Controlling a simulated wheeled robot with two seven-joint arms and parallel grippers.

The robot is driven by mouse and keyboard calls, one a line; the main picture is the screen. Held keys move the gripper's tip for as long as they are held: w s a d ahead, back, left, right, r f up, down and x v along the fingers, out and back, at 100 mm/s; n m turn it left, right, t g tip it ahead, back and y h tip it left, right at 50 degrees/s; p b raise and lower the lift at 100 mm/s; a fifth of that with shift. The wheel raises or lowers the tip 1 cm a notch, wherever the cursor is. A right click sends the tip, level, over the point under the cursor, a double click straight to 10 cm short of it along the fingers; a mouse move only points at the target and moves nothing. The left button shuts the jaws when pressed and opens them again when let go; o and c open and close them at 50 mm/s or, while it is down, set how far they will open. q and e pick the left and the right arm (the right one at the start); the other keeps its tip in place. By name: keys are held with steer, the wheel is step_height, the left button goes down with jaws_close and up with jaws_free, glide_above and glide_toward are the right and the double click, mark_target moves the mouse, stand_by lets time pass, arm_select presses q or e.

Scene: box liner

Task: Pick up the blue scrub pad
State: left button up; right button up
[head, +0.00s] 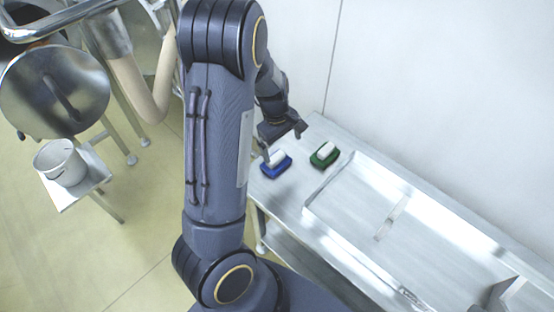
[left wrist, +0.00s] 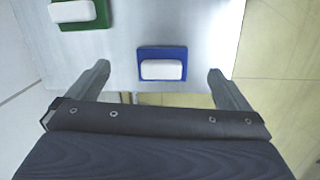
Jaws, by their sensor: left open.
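The blue scrub pad (head: 275,168) has a white block on top and lies on the metal table near its left end. In the left wrist view the blue scrub pad (left wrist: 162,54) shows ahead of the jaws, roughly centred between the fingers. My left gripper (head: 283,142) is open and empty, just above and behind the pad in the head view. Its two fingers also show in the left wrist view (left wrist: 158,82), apart from the pad. My right gripper is not in view.
A green pad (head: 324,155) with a white block lies to the right of the blue one. A shallow metal basin (head: 400,222) fills the table's right part. A wall (head: 420,80) stands behind. A white bucket (head: 60,162) sits on a small stand at left.

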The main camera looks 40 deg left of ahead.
mark_target(276, 156)
arm_select(q)
steer(key=shift+n+g+y, duration=0.4)
steer(key=shift+n+y, duration=0.3)
steer(key=a+f, duration=0.1)
steer(key=w+a+f, duration=0.1)
steer(key=f, duration=0.1)
steer(key=shift+w+a+f, duration=0.1)
steer(key=shift+a+f, duration=0.2)
steer(key=f, duration=0.5)
steer(key=f+p, duration=0.1)
steer(key=f, duration=0.1)
steer(key=shift+a+f, duration=0.25)
steer(key=shift+f, duration=0.15)
steer(key=c, duration=0.8)
steer(key=shift+r, duration=0.15)
